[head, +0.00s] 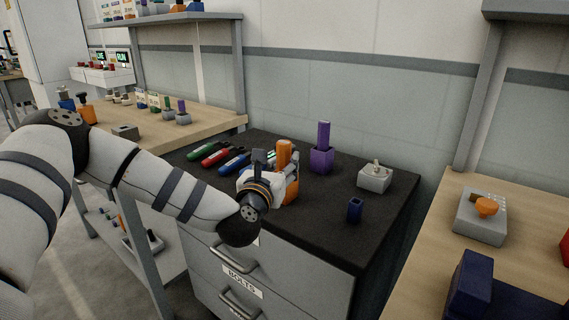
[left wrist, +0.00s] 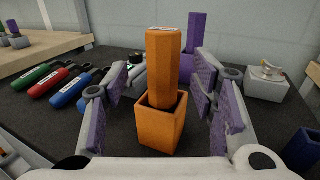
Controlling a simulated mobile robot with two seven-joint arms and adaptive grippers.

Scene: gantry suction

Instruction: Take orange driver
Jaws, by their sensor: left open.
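The orange driver (left wrist: 163,62) stands upright in an orange square holder (left wrist: 160,125) on the dark cabinet top; only its handle shows above the holder. In the head view the orange driver (head: 284,152) shows just beyond my left gripper (head: 268,178). My left gripper is open in the left wrist view (left wrist: 160,100), with a purple-padded finger on each side of the orange driver and holder. I cannot tell whether a finger touches them. In the head view the gripper hides most of the holder. My right gripper is in neither view.
A purple driver in a purple holder (head: 321,160), a grey block (head: 374,180) and a dark blue holder (head: 354,211) stand to the right. Green (head: 203,148), red (head: 216,154) and blue (head: 234,162) handled tools lie to the left. A wall (head: 330,90) rises behind.

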